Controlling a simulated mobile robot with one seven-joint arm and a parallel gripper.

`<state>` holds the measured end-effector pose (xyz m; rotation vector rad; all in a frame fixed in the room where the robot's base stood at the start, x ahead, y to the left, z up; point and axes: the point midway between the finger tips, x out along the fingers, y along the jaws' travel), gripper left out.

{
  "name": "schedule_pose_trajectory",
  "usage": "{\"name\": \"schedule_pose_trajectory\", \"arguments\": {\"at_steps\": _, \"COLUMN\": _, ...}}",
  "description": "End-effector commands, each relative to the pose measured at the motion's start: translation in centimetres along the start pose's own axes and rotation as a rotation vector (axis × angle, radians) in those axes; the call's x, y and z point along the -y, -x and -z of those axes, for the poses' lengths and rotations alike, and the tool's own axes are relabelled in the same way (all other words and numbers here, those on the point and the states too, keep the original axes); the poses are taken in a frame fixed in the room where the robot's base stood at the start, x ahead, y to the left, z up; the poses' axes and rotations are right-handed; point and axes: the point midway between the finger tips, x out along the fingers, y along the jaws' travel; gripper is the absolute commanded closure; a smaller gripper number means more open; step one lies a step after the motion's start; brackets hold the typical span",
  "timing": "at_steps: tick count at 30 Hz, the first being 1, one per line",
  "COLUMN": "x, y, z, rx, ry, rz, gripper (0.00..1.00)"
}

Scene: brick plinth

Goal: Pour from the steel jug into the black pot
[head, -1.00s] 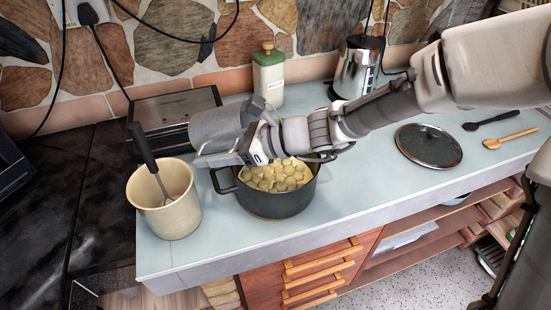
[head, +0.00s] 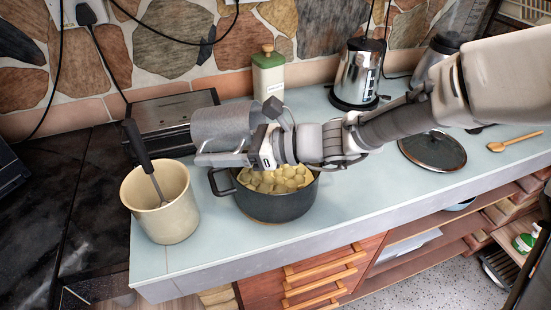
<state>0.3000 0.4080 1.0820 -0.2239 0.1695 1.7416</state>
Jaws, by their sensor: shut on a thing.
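The steel jug (head: 222,127) is a grey, brushed cylinder held behind and above the left rim of the black pot. My gripper (head: 222,159) is shut on the jug, its fingers reaching leftward across the jug's lower front. The jug looks tilted; its mouth and contents cannot be made out. The black pot (head: 275,207) stands on the pale counter, with pale round pieces (head: 275,180) filling it near the rim. My gripper and wrist hide the pot's back edge. No stream is visible between jug and pot.
A cream crock (head: 160,215) with a dark-handled utensil stands left of the pot. A dark appliance (head: 175,108) and a green-and-cream bottle (head: 268,72) are behind. A steel kettle (head: 357,75) stands back right. A glass lid (head: 432,150) and wooden spoon (head: 515,141) lie right.

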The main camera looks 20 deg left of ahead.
Motion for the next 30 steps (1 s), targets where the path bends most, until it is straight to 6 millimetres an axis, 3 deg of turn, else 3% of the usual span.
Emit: {"name": "schedule_pose_trajectory", "arguments": {"at_steps": 30, "x": 0.0, "y": 1.2, "z": -0.1, "rx": 0.123, "ry": -0.002, "rz": 0.0, "gripper": 1.0}}
